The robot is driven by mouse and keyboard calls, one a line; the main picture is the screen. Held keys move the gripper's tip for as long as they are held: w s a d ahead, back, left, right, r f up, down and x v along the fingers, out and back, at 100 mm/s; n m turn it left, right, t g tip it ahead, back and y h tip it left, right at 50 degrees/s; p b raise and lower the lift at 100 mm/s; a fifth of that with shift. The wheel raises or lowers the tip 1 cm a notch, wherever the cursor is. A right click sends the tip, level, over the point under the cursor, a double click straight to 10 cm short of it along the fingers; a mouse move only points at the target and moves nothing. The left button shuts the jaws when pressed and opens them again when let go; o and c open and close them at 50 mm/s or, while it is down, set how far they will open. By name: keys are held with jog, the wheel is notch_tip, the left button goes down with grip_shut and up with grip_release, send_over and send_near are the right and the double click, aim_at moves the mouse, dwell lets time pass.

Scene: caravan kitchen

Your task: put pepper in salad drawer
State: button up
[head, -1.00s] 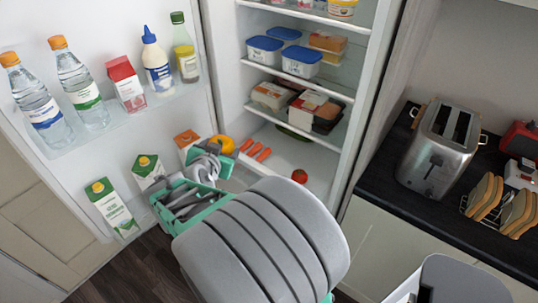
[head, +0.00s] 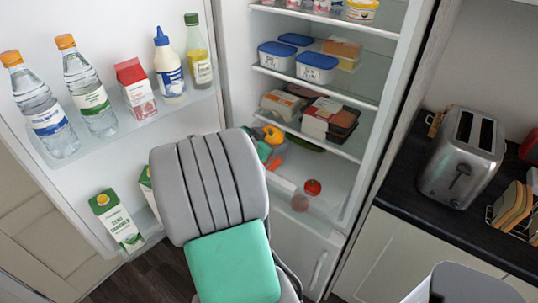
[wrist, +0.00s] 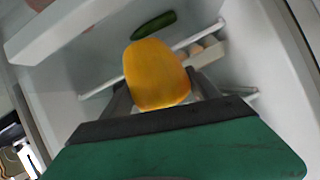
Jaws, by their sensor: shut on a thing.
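The yellow-orange pepper (head: 273,135) is between the fingers of my gripper (wrist: 160,92), which is shut on it; the pepper (wrist: 157,70) fills the middle of the wrist view. In the head view the pepper shows just right of my arm, inside the fridge below the lowest stocked shelf. My arm hides most of the gripper there. The salad drawer (head: 284,185) is at the fridge bottom, with a pale, see-through front edge. My arm covers its left part. The pepper appears held up, apart from the drawer floor.
Carrots (head: 276,160) and a red tomato (head: 313,187) lie low in the fridge. A dark green cucumber (head: 304,142) lies behind, under packaged food (head: 330,118). The open fridge door (head: 130,170), with bottles and cartons, stands on the left. A toaster (head: 462,155) sits on the right counter.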

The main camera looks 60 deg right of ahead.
jog(key=shift+w+d+f, duration=0.2)
jog(key=shift+w+f, duration=0.1)
jog(key=shift+f, duration=0.15)
jog(key=f, duration=0.1)
jog(key=f+b, duration=0.1)
jog(key=f, duration=0.1)
jog(key=shift+w+d+f, duration=0.15)
jog(key=shift+w, duration=0.05)
jog(key=shift+f+b, duration=0.35)
jog(key=shift+b, duration=0.1)
jog(key=shift+f+b, duration=0.25)
jog(key=shift+b, duration=0.15)
jog(key=o, duration=1.4)
